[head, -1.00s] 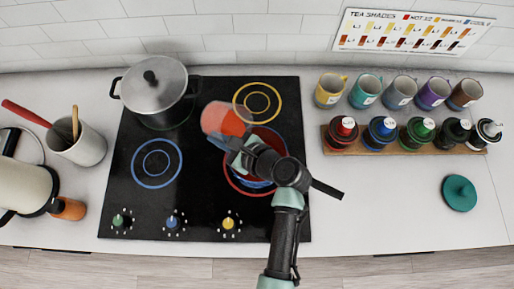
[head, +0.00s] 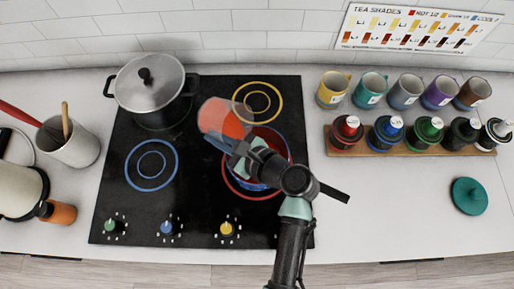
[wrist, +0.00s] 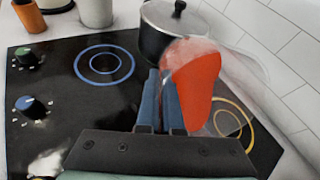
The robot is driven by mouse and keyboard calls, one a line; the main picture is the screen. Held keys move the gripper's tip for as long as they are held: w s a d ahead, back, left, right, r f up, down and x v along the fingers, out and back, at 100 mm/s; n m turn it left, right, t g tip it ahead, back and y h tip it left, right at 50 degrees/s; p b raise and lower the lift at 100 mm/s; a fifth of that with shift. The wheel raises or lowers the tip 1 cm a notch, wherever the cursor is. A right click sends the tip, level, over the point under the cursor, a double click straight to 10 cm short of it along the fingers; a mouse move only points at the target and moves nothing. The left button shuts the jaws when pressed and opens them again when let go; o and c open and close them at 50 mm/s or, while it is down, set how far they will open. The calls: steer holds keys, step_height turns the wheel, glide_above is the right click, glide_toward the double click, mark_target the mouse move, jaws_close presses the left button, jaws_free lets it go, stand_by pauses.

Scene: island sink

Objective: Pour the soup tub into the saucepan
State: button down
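The soup tub (head: 224,118) is clear with orange-red soup inside. It is held tilted above the cooktop, and also shows in the wrist view (wrist: 194,82). My gripper (head: 232,146) is shut on the tub's near side. Its two blue fingers (wrist: 162,95) are close together in the wrist view. The saucepan (head: 263,184), blue outside with a red inside, stands on the red-ringed burner beneath my gripper and arm. They hide much of it. The soup is still in the tub, and I cannot see into the saucepan.
A lidded grey pot (head: 150,84) stands at the back left of the black cooktop (head: 190,205). A utensil crock (head: 76,145) and a kettle (head: 20,188) are left. Mugs (head: 409,90), a bottle rack (head: 362,152) and a teal lid (head: 468,196) are right.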

steer(key=shift+r+y+b, duration=0.1)
steer(key=shift+y+b, duration=0.3)
steer(key=shift+b, duration=0.6)
steer(key=shift+s+d+r+t+y+b, duration=0.4)
steer(key=shift+s+d+t+y+b, duration=0.25)
steer(key=shift+d+t+b, duration=0.2)
steer(key=shift+s+d+r+t+y+b, duration=0.15)
steer(key=shift+t+y+b, duration=0.3)
steer(key=shift+b, duration=0.45)
